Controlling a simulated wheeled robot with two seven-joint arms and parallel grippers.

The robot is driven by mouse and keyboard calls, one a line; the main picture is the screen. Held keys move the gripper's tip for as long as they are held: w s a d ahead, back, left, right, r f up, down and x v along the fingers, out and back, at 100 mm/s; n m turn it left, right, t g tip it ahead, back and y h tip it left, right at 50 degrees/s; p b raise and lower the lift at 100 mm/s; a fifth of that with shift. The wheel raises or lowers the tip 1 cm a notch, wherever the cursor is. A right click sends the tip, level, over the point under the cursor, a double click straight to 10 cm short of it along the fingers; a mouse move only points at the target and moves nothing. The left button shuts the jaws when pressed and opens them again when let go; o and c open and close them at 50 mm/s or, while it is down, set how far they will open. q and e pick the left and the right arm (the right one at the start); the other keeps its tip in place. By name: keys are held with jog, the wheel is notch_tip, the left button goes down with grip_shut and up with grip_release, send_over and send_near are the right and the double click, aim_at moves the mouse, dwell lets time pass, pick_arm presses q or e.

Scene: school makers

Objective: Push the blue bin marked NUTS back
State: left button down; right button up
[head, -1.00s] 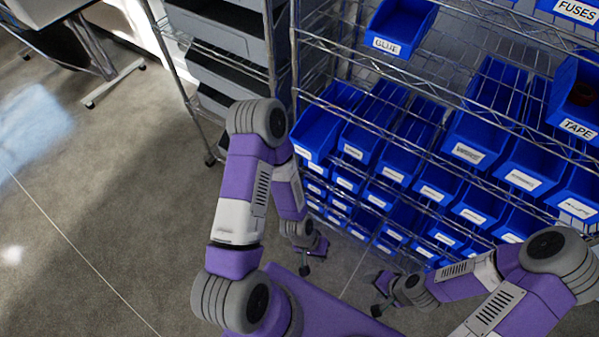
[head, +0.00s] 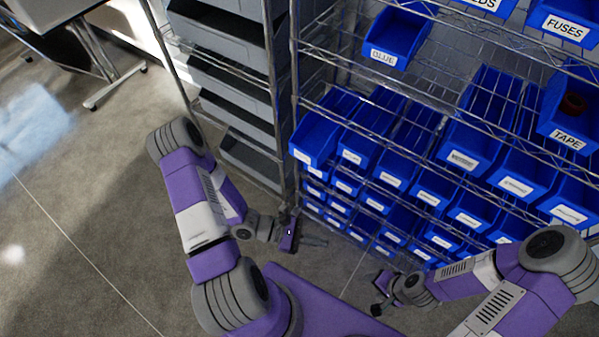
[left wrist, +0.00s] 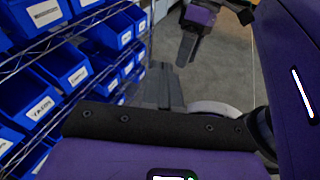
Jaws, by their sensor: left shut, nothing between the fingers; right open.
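Blue bins stand in rows on the wire shelves; most lower labels are too small to read, so I cannot tell which bin is marked NUTS. A bin at the left end of the middle shelf (head: 313,147) shows its front to me. My left gripper (head: 312,241) is shut and empty, in front of the lower bins at the rack's left end, apart from them. In the left wrist view its fingers (left wrist: 160,88) point ahead, with bin fronts to the left. My right gripper (head: 378,303) is open and low in front of the rack; it also shows in the left wrist view (left wrist: 189,48).
Bins marked GLUE (head: 395,40), FUSES (head: 562,25) and TAPE (head: 568,120) sit higher up. A rack post (head: 294,100) stands at the left end, beside grey bins (head: 232,80). The floor (head: 90,230) at left is clear.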

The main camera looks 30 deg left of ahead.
pick_arm(q)
jog(key=w+a+f+n+t+y+b, duration=0.3)
jog(key=w+a+n+t+y, duration=0.1)
jog(key=w+a+n+t, duration=0.35)
jog(key=n+t+y+b, duration=0.2)
jog(key=n+t+y, duration=0.35)
jog(key=y, duration=0.35)
send_near(304, 162)
jog(key=w+b, duration=0.3)
jog(key=w, duration=0.4)
jog(key=shift+d+n, duration=0.3)
jog(key=shift+n, duration=0.1)
pick_arm(e)
notch_tip(304, 162, down, 9)
